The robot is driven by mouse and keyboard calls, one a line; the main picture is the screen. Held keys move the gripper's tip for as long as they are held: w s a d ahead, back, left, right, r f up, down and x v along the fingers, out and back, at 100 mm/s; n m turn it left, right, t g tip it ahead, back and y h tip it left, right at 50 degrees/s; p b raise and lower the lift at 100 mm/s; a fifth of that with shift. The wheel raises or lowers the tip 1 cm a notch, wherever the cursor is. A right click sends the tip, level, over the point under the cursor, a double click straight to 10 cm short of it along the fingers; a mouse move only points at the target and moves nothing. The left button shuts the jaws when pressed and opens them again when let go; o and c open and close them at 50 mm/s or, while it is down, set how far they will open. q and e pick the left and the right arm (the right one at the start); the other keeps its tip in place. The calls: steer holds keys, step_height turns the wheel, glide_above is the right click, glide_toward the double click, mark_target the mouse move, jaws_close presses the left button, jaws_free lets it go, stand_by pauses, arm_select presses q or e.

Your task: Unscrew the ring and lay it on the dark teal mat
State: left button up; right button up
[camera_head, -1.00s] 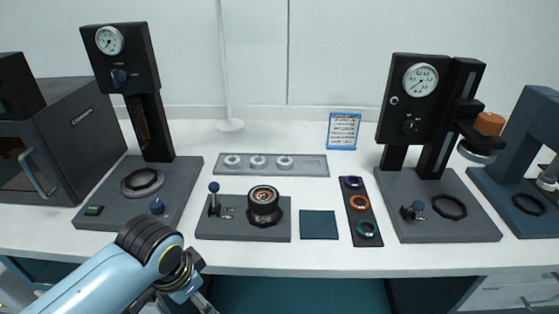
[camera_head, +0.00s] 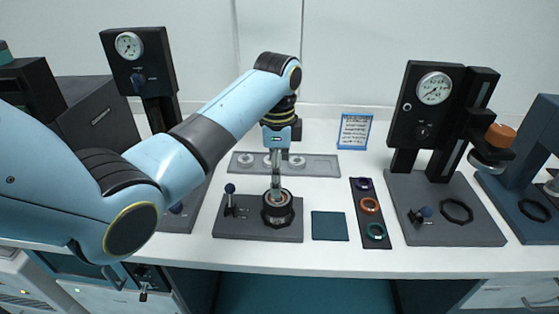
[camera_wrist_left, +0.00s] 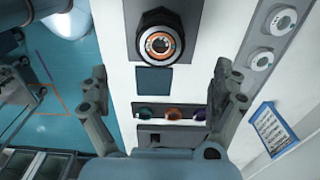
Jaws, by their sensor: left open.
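A black round holder (camera_head: 278,210) with a bright ring (camera_head: 277,196) in its top stands on a grey base plate. In the left wrist view the holder (camera_wrist_left: 146,62) is at the top, with a silver and orange ring (camera_wrist_left: 160,45) at its centre. The dark teal mat (camera_head: 329,226) lies bare just right of the base plate; it also shows in the wrist view (camera_wrist_left: 154,80). My left gripper (camera_head: 276,182) points down over the holder and partly hides it. Its fingers (camera_wrist_left: 158,76) are wide apart and empty. My right gripper is out of view.
A lever with a ball knob (camera_head: 230,189) stands left of the holder. A dark tray (camera_head: 385,241) with purple, orange and green rings lies right of the mat. A grey rack (camera_head: 322,165) with silver rings is behind. Gauge stands flank the work area.

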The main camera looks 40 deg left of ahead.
mark_target(278, 202)
arm_select(q)
step_height(278, 202, down, 9)
steer(key=shift+r, duration=0.2)
steer(key=c, duration=1.2)
steer(key=n+p, duration=0.2)
steer(key=n, duration=0.1)
steer(key=shift+r, duration=0.3)
steer(key=shift+c, duration=0.2)
steer(key=shift+o, duration=0.2)
steer(key=n+p, duration=0.1)
steer(key=n, duration=0.3)
steer(key=shift+p, duration=0.3)
steer(key=n+p, duration=0.1)
steer(key=n, duration=0.2)
steer(key=shift+n, duration=0.3)
steer(key=n, duration=0.3)
steer(key=shift+f+n, duration=0.25)
steer(key=shift+n, duration=0.15)
steer(key=n, duration=0.2)
steer(key=shift+n, duration=0.4)
